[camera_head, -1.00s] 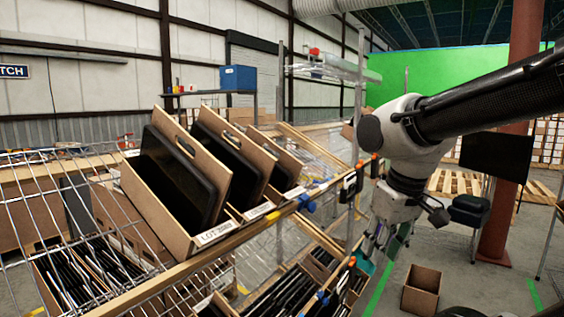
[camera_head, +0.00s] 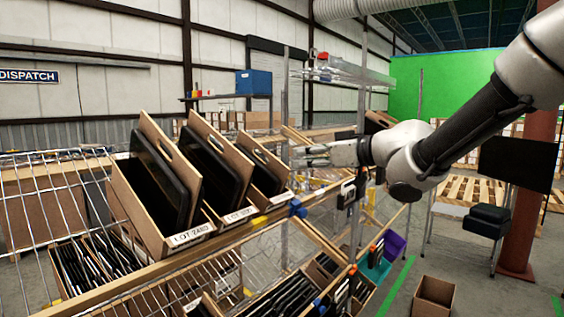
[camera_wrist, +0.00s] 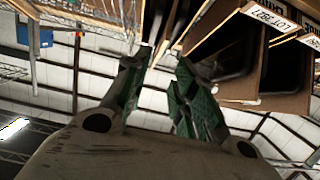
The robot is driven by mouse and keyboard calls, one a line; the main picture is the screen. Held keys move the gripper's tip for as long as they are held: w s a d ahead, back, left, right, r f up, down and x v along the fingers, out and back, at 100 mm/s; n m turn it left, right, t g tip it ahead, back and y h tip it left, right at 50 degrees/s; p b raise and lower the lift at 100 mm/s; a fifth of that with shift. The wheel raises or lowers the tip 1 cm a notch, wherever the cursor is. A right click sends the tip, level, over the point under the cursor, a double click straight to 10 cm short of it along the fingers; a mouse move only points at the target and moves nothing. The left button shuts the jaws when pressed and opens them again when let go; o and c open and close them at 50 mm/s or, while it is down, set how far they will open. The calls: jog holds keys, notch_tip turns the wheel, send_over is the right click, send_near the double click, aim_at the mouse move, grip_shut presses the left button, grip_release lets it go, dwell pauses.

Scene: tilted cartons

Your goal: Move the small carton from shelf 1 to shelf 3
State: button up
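The smallest of three tilted brown cartons (camera_head: 264,163) stands at the right end of the row on the upper shelf (camera_head: 258,225). It has a tall back panel and a dark item inside. My gripper (camera_head: 302,152) is just right of that carton's back panel in the head view, level and pointing left. A gap seems to remain between them; contact cannot be told. In the wrist view my gripper (camera_wrist: 163,60) shows two green-padded fingers spread apart with nothing between them. Shelf numbers are not readable.
Two larger cartons (camera_head: 150,195) (camera_head: 215,168) with dark contents stand left of the small one. Lower shelves hold boxes of dark files (camera_head: 95,268). A metal upright (camera_head: 360,130) rises close to my arm. An open box (camera_head: 433,295) sits on the floor at right.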

aim_at(278, 160)
jog(key=x, duration=0.9)
jog(key=shift+w+a+f, duration=0.15)
jog(key=shift+w+a, duration=0.05)
jog(key=shift+a, duration=0.15)
jog(key=shift+c, duration=0.4)
grip_shut()
notch_tip(278, 160, up, 8)
jog(key=shift+r, duration=0.1)
